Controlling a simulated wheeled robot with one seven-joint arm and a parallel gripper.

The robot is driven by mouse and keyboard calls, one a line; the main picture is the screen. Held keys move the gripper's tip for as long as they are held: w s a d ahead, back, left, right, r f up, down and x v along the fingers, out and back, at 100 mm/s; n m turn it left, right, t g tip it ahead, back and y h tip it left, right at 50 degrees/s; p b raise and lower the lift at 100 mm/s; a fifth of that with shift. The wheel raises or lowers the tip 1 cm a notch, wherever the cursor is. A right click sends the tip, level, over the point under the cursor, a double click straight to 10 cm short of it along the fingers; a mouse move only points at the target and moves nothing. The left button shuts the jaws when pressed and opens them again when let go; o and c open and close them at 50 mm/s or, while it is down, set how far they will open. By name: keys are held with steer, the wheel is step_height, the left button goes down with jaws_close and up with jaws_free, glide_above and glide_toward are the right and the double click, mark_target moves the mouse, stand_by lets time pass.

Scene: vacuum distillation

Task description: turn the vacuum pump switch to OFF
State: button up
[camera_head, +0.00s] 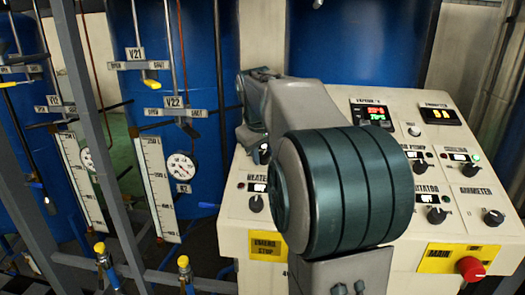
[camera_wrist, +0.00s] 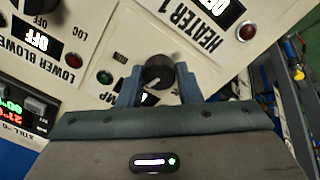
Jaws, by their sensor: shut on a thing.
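A black rotary knob (camera_wrist: 158,72), which I take for the vacuum pump switch, stands on the cream panel in the wrist view. The blue fingers of my gripper (camera_wrist: 159,85) are shut on it, one on each side. A label ending in "MP" is beside it, its start hidden by my gripper. A lit display under the knob is mostly covered, so its reading cannot be told. A green lamp (camera_wrist: 105,77) marked "RUN" is to its left.
In the wrist view, the HEATER 1 display (camera_wrist: 218,14) is at upper right and the LOWER BLOWER display (camera_wrist: 38,40), reading OFF, at left. In the head view, the panel also bears other knobs (camera_head: 437,215) and a red button (camera_head: 471,269). Pipes and gauges (camera_head: 181,166) stand left.

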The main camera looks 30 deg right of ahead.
steer(key=shift+r+n, duration=0.1)
steer(key=shift+n, duration=1.3)
steer(key=o, duration=1)
steer(key=shift+c, duration=0.2)
steer(key=v, duration=1.3)
steer(key=shift+s+r, duration=0.15)
steer(key=shift+r, duration=0.15)
steer(key=shift+a, duration=0.1)
